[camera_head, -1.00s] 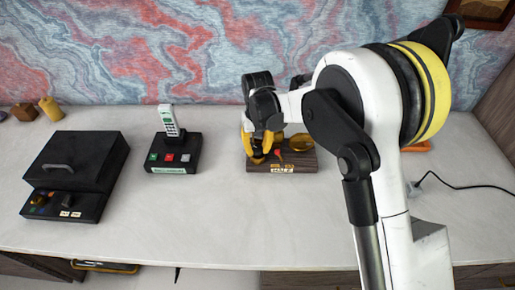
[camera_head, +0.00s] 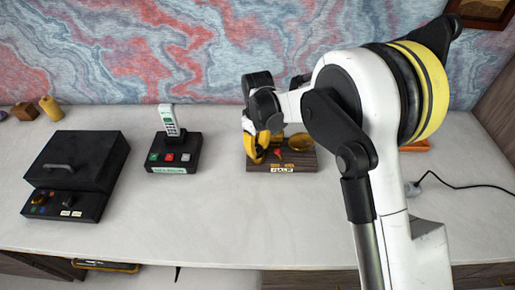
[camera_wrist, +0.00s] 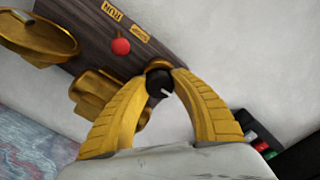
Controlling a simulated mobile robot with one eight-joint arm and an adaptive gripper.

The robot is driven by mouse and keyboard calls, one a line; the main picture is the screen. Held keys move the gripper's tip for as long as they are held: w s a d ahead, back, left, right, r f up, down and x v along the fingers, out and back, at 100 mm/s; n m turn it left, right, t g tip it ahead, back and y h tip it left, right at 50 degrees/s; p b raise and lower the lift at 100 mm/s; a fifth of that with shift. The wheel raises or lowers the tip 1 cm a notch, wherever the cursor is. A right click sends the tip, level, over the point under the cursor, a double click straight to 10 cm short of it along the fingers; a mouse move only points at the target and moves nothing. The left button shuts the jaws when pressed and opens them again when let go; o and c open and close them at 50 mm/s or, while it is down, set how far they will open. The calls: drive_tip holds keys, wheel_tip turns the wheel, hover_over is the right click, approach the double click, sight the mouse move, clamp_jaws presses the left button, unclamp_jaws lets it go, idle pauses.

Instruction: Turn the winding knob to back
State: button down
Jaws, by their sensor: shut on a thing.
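A dark wooden base (camera_head: 300,164) stands on the desk, with brass parts, a red-tipped lever (camera_head: 278,153) and a front label that seems to read HALF. In the wrist view the base (camera_wrist: 78,22) shows at the upper left. A black winding knob (camera_wrist: 158,80) with a white pointer mark sits at its edge. The yellow fingers of my gripper (camera_wrist: 158,84) are closed around the knob, one on each side. In the head view my gripper (camera_head: 257,150) is at the left end of the base and hides the knob.
A phone (camera_head: 170,122) on a black button box (camera_head: 185,153) stands to the left. A black lidded box (camera_head: 75,155) is farther left. An orange item (camera_head: 416,146) and a cable (camera_head: 455,186) lie to the right. The front of the desk (camera_head: 230,225) is clear.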

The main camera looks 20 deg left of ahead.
sight(258, 148)
idle(0.4)
drive_tip(key=c, duration=1)
unclamp_jaws()
drive_tip(key=shift+c, duration=0.2)
drive_tip(key=shift+r, duration=0.15)
drive_tip(key=shift+w+r, duration=0.1)
drive_tip(key=shift+r, duration=0.2)
drive_tip(key=shift+s+r, duration=0.2)
drive_tip(key=shift+r, duration=3.35)
